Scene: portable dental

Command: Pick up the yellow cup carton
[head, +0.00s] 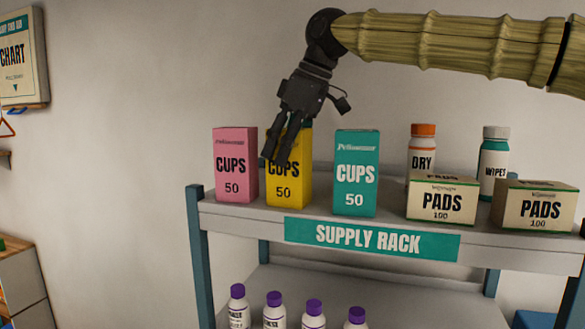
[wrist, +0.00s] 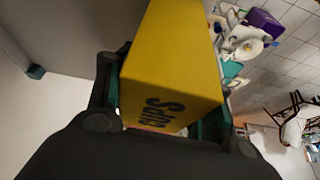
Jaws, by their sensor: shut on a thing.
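The yellow cup carton (head: 290,190) stands on the top shelf of the supply rack, between a pink and a teal cup carton. My gripper (head: 284,148) reaches down over it from above, and its dark fingers cover part of the carton's upper front. In the wrist view the yellow carton (wrist: 175,65) fills the space between the two fingers (wrist: 165,125), one on each side. My gripper is shut on it. In the head view I cannot tell whether the carton's base touches the shelf.
The pink carton (head: 235,165) stands close on the left and the teal carton (head: 356,173) on the right. Two PADS boxes (head: 441,200) and two bottles (head: 494,160) stand further right. The shelf's front edge bears a SUPPLY RACK sign (head: 370,239). Purple-capped bottles (head: 274,311) stand below.

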